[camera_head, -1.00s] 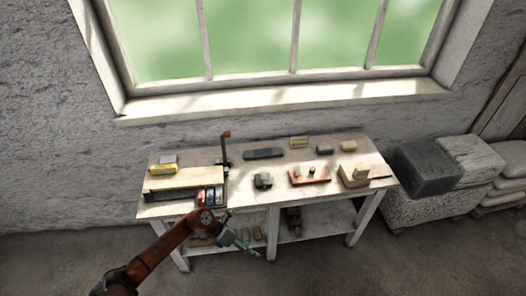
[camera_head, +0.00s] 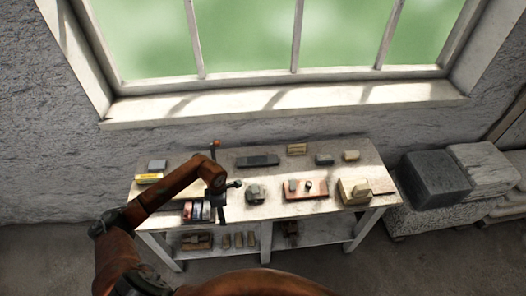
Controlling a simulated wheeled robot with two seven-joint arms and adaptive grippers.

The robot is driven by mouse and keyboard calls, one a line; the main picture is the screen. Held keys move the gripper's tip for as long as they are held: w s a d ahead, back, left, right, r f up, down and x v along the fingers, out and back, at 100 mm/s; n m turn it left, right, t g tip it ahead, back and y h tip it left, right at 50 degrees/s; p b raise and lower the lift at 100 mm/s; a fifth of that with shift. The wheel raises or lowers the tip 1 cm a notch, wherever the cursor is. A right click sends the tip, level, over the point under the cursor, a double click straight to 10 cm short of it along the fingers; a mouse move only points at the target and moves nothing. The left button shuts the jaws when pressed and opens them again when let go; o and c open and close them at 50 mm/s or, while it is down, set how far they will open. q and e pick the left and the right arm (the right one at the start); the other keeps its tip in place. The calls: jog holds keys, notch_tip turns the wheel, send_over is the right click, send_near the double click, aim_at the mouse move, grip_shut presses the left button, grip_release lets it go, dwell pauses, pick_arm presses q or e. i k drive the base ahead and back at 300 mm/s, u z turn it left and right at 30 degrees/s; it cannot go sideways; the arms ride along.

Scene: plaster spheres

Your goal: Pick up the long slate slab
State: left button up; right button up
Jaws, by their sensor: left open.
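A long dark grey slate slab (camera_head: 258,161) lies flat near the back of the workbench, left of its middle, with nothing on it. My left gripper (camera_head: 221,207) is open and points down over the left part of the bench. It is to the left of the slab and nearer the front, apart from it. Its fingers look small and dark against the bench. My right gripper is out of view.
The pale workbench (camera_head: 300,211) stands under the window. A grey block (camera_head: 254,193), a reddish board (camera_head: 305,196) with small pieces, and a pale block (camera_head: 352,190) lie in front and right of the slab.

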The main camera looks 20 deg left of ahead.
aim_at(263, 160)
jog(key=i, duration=1.25)
